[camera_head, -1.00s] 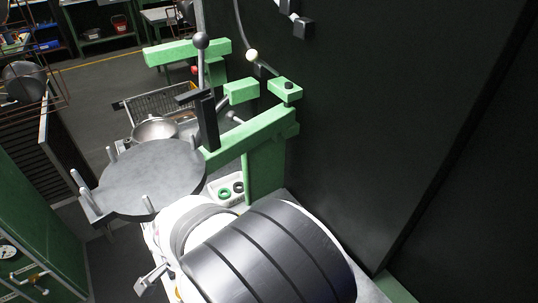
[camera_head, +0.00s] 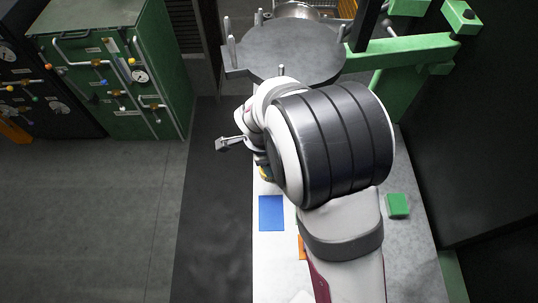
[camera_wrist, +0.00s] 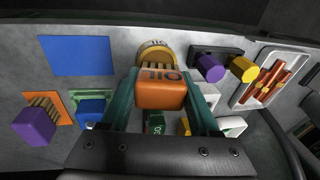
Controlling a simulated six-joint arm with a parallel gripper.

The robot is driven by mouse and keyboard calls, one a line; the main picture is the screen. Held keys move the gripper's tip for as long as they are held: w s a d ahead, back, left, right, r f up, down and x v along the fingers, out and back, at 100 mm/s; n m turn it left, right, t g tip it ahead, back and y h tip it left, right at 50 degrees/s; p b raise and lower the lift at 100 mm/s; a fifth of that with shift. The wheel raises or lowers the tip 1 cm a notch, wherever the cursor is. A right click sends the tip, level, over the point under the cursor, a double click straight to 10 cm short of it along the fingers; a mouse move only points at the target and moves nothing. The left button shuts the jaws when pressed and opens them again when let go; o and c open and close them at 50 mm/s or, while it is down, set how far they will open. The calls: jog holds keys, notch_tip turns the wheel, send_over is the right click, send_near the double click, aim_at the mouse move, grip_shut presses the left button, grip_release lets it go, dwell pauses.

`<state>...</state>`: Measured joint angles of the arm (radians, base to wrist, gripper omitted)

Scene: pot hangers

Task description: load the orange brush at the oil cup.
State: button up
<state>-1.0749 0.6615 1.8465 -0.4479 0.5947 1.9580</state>
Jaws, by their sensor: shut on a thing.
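In the wrist view my gripper (camera_wrist: 160,104) has its two green fingers shut on the orange brush (camera_wrist: 161,96), whose orange block faces the camera. The oil cup (camera_wrist: 157,51), a round tan cup, is directly beyond the brush and partly hidden by it. In the head view my own arm hides the brush and the cup.
A blue mat (camera_wrist: 75,55) lies left of the cup. A purple block (camera_wrist: 35,126) with bristles and a blue block (camera_wrist: 91,109) are nearer left. Right are purple (camera_wrist: 210,68) and yellow (camera_wrist: 243,69) pieces and a tray (camera_wrist: 240,97) of sticks. A dark pegged plate (camera_head: 290,52) stands behind my arm.

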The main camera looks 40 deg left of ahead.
jog(key=shift+f, duration=0.6)
dwell(1.5)
jog(key=shift+w+v, duration=0.25)
jog(key=shift+v, duration=0.9)
jog(key=shift+w+v, duration=0.25)
jog(key=shift+v, duration=0.9)
jog(key=shift+w+v, duration=0.2)
jog(key=shift+v, duration=0.95)
jog(key=shift+a+r, duration=0.2)
jog(key=w+d+r+n, duration=0.2)
jog(key=w+d+r, duration=0.15)
jog(key=d, duration=0.35)
jog(key=w+d+r+n+y, duration=0.1)
jog(key=w+d+r, duration=0.25)
jog(key=d, duration=0.35)
jog(key=w+d+r+n, duration=0.2)
jog(key=w+d+r, duration=0.15)
jog(key=d, duration=0.35)
jog(key=d+r+n+g, duration=0.1)
jog(key=d+r+n, duration=0.3)
jog(key=d, duration=1.1)
notch_tip(320, 180, up, 3)
jog(key=shift+w+r, duration=0.2)
jog(key=shift+w, duration=0.15)
